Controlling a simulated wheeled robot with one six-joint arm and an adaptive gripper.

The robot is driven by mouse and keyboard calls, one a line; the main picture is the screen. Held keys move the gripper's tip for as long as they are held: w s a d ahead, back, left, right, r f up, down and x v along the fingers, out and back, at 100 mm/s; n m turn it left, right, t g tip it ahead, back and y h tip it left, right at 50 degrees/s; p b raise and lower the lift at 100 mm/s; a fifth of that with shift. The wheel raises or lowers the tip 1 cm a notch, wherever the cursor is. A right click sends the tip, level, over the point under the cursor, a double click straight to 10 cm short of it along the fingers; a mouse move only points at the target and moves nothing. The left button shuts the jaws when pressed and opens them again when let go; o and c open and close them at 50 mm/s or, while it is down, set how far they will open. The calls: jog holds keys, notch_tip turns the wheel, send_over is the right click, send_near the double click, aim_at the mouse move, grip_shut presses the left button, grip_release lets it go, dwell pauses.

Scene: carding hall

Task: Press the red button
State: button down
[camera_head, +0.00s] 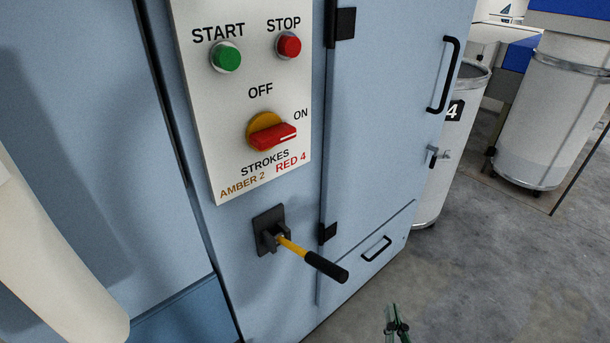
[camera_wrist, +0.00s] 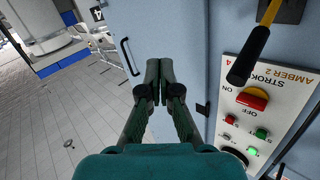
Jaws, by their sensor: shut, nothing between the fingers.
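The red STOP button (camera_head: 289,46) sits at the top right of a white control panel (camera_head: 215,120) on a blue cabinet. It is round, in a pale ring, right of the green START button (camera_head: 226,57). In the wrist view the panel appears upside down at the right, with the red button (camera_wrist: 230,119) small. My gripper (camera_head: 396,312) is at the bottom edge of the head view, below and right of the panel and apart from it. In the wrist view my gripper (camera_wrist: 159,68) is shut and empty, left of the panel.
A red rotary switch (camera_head: 273,135) with an amber base sits below the buttons. Below the panel, a yellow lever with a black grip (camera_head: 326,267) sticks out. The cabinet door handle (camera_head: 444,75) and drawer handle (camera_head: 376,248) protrude. White drums stand behind right; grey floor is free at right.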

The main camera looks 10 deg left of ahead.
aim_at(290, 47)
jog(key=w+a+r+m+t, duration=0.1)
jog(key=w+a+r, duration=0.4)
jog(key=w+r, duration=0.5)
jog(key=w+a+r+m, duration=0.1)
jog(key=a+r, duration=0.2)
jog(key=r, duration=0.7)
jog(key=w+a+r+m+t, duration=0.1)
jog(key=a+r+m, duration=0.1)
jog(key=r, duration=0.9)
jog(key=w+a+r+m, duration=0.1)
jog(key=a+r, duration=0.2)
jog(key=r, duration=0.7)
jog(key=shift+a+r+m, duration=0.35)
jog(key=shift+r+m, duration=0.05)
jog(key=shift+w+a, duration=0.1)
jog(key=shift+w, duration=0.05)
jog(key=w+a, duration=0.5)
jog(key=a, duration=0.1)
jog(key=shift+a, duration=0.35)
jog(key=shift+w+a, duration=0.1)
jog(key=shift+w, duration=0.1)
jog(key=shift+w+a, duration=0.2)
jog(key=shift+a, duration=0.05)
